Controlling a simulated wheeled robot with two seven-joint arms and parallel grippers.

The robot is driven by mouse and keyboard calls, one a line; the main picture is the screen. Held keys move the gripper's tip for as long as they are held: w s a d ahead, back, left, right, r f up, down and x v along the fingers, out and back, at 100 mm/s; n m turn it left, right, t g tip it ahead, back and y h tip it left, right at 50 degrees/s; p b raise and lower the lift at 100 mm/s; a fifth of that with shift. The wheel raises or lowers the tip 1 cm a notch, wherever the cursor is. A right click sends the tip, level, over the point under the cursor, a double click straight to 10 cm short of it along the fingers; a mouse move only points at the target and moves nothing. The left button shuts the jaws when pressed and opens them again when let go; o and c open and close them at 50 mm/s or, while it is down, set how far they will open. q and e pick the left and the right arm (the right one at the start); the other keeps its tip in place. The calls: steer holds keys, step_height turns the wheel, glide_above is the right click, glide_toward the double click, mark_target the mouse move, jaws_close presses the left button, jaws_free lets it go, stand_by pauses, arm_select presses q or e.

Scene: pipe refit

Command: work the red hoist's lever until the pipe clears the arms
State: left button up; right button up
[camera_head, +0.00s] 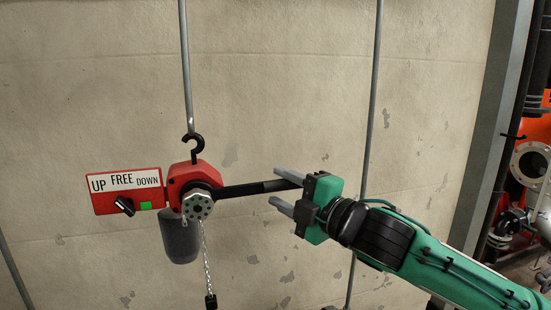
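The red hoist (190,176) hangs by a black hook (193,146) from a grey rod in front of the wall. Its dark lever (245,189) points right, nearly level. My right gripper (276,187) comes from the right, its two grey fingers apart, one above and one below the lever's end. A clear gap shows under the lever; contact with the upper finger I cannot tell. A red plate (101,203) reads UP, FREE, DOWN, with a black knob (124,206) and a green square (146,205). The pipe and my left gripper are not in view.
A chain (205,255) hangs below the hoist beside a dark grey bag or canister (180,239). A second thin rod (374,100) runs down behind my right gripper. A grey post (490,140) and flanged pipework (532,165) stand at the far right.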

steer(key=r+v, duration=0.1)
steer(key=v, duration=0.8)
steer(key=shift+f, duration=0.3)
steer(key=shift+a, duration=0.1)
